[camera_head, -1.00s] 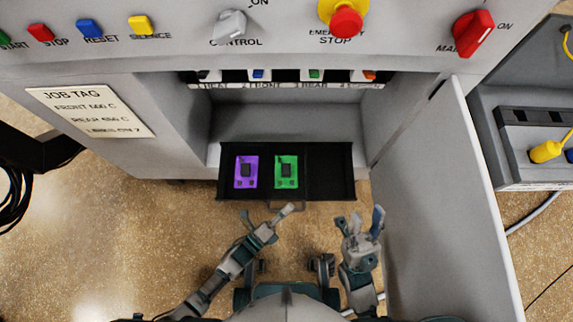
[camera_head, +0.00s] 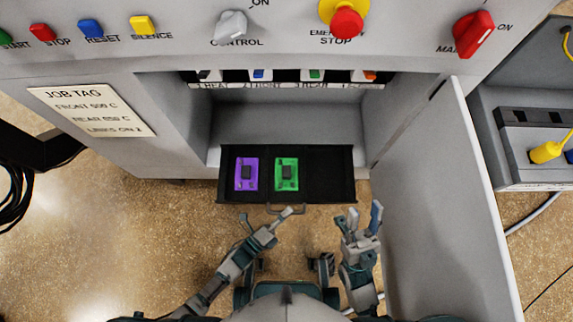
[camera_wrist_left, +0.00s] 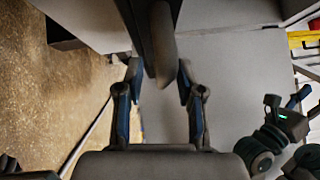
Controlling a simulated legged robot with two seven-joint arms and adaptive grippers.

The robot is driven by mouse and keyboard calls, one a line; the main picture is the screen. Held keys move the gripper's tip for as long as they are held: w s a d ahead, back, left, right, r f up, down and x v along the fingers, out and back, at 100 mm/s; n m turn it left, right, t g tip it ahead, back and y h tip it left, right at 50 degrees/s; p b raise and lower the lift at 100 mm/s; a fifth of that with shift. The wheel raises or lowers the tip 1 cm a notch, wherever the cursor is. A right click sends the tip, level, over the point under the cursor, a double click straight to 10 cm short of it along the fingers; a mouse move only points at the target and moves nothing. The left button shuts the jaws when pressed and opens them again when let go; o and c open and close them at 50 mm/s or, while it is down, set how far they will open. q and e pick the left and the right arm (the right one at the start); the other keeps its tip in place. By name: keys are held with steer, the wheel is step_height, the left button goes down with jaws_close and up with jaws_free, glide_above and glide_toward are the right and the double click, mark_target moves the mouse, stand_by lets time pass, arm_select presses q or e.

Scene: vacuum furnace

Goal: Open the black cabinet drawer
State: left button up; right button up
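The black drawer (camera_head: 329,174) sticks out of the grey cabinet at the middle of the head view, with its inside showing. Its handle (camera_head: 270,209) is on the front edge, partly hidden by a finger. My left gripper (camera_head: 265,216) is at the handle, its two fingers spread apart. In the left wrist view, a dark curved bar, apparently the handle (camera_wrist_left: 163,45), lies between the open fingers of my left gripper (camera_wrist_left: 158,78); I cannot tell whether they touch it. My right gripper (camera_head: 358,216) is open and empty, right of the handle, near the cabinet door.
A purple block (camera_head: 246,174) and a green block (camera_head: 286,174) lie in the drawer; its right part is empty. The open grey door (camera_head: 435,200) stands to the right of my right gripper. A panel with switches and an emergency stop (camera_head: 345,22) is above.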

arm_select(q)
steer(key=v, duration=1.1)
steer(key=shift+s+a, duration=0.25)
steer(key=shift+a, duration=0.05)
steer(key=shift+f, duration=0.1)
